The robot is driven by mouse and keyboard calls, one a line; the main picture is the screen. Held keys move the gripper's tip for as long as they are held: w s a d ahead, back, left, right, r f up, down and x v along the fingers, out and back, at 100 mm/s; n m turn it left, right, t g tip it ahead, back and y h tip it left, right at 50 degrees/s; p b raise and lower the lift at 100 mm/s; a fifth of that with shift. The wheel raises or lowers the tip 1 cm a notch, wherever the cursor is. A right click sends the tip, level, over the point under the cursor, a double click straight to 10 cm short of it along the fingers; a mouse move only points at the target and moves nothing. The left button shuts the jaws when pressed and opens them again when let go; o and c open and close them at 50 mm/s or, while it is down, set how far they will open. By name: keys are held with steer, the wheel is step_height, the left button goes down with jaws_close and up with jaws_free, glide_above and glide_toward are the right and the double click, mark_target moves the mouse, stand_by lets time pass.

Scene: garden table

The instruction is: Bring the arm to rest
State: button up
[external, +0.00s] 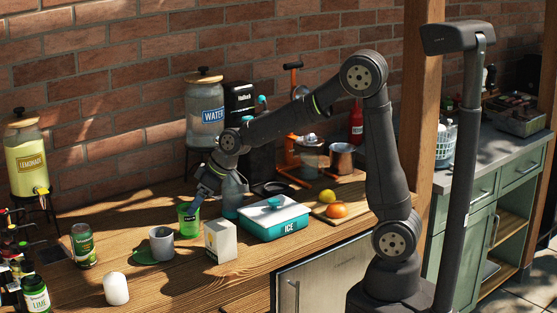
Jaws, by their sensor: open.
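My gripper (200,198) is at the end of my arm, which reaches left over the wooden table (190,270). It points down right beside a green cup (188,218). From this view I cannot tell whether the fingers touch the cup or go around it. The fingertips are small and partly merge with the cup's rim. The gripper is open.
A blue-grey bottle (231,196), the ice box (274,219), a white carton (220,241), a grey mug (162,243) and a green can (83,245) stand close by. The water dispenser (205,105) is behind. A white cylinder (116,288) stands in front.

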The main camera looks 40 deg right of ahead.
steer(key=x, duration=0.5)
steer(key=shift+w+a+f, duration=0.1)
steer(key=shift+f, duration=0.2)
steer(key=shift+w+a+r, duration=0.15)
steer(key=shift+r, duration=0.1)
step_height(320, 180, up, 10)
steer(key=s+a+n+g+y, duration=0.1)
steer(key=s+a+n+g, duration=0.2)
steer(key=a, duration=1.9)
steer(key=shift+n+t+y, duration=0.3)
steer(key=shift+n+t, duration=0.1)
steer(key=shift+n, duration=0.4)
steer(key=s+a+f, duration=0.1)
steer(key=a+f, duration=0.2)
steer(key=s+a+f, duration=0.2)
steer(key=a+f, duration=0.1)
steer(key=a, duration=0.1)
steer(key=s+a+f, duration=0.2)
steer(key=a+f, duration=0.1)
steer(key=shift+s+a, duration=0.1)
steer(key=shift+a, duration=0.3)
steer(key=shift+f, duration=0.7)
steer(key=o, duration=0.4)
